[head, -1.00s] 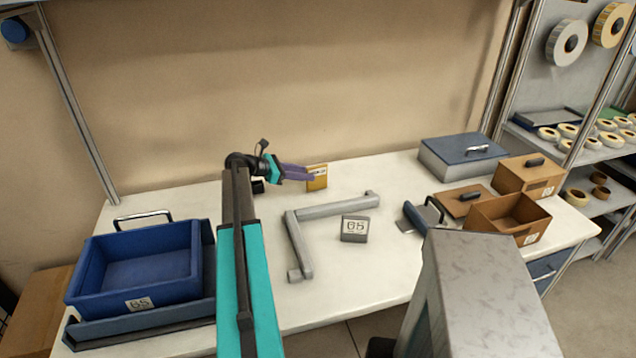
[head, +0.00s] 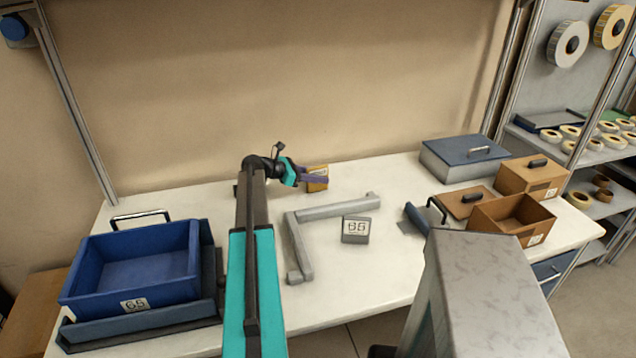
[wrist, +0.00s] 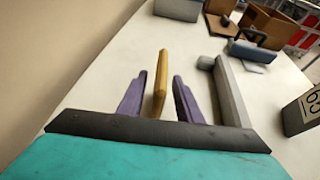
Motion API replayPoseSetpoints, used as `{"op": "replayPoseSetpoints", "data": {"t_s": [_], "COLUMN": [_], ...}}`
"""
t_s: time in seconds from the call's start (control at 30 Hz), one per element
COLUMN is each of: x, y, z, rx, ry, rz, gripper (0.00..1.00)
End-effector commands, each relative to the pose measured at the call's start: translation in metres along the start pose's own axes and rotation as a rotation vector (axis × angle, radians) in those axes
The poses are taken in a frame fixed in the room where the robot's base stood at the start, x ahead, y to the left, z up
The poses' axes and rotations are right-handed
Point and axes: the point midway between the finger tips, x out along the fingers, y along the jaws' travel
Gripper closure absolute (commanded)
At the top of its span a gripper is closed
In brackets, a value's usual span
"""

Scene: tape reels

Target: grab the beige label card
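The label card (head: 317,184) is yellow-beige and stands upright on the table toward the back, partly hidden by my gripper in the head view. In the wrist view the card (wrist: 160,83) shows edge-on between the two purple fingers, nearer the left one. My gripper (head: 318,177) is open, with its fingers on either side of the card. In the wrist view the gripper (wrist: 160,90) has a visible gap to the card on the right side, and a narrow one on the left.
A grey L-shaped bar (head: 298,240) lies just in front of the card. A grey block marked 65 (head: 356,231) stands right of it. A blue bin (head: 185,284) is at left. Brown boxes (head: 541,226) and a blue-lidded box (head: 440,161) are at right.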

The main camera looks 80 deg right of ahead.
Motion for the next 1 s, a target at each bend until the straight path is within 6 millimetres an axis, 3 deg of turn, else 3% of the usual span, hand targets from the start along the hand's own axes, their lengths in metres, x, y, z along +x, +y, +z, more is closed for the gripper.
{"op": "replayPoseSetpoints", "data": {"t_s": [0.33,0.97,1.0], "x": [0.036,0.039,0.039], "y": [0.001,0.0,0.0], "z": [0.0,0.002,0.002], "rx": [0.0,0.0,0.0], "ry": [0.0,0.0,0.0], "rz": [-0.001,-0.001,-0.001], "gripper": [0.68,0.68,0.75]}}
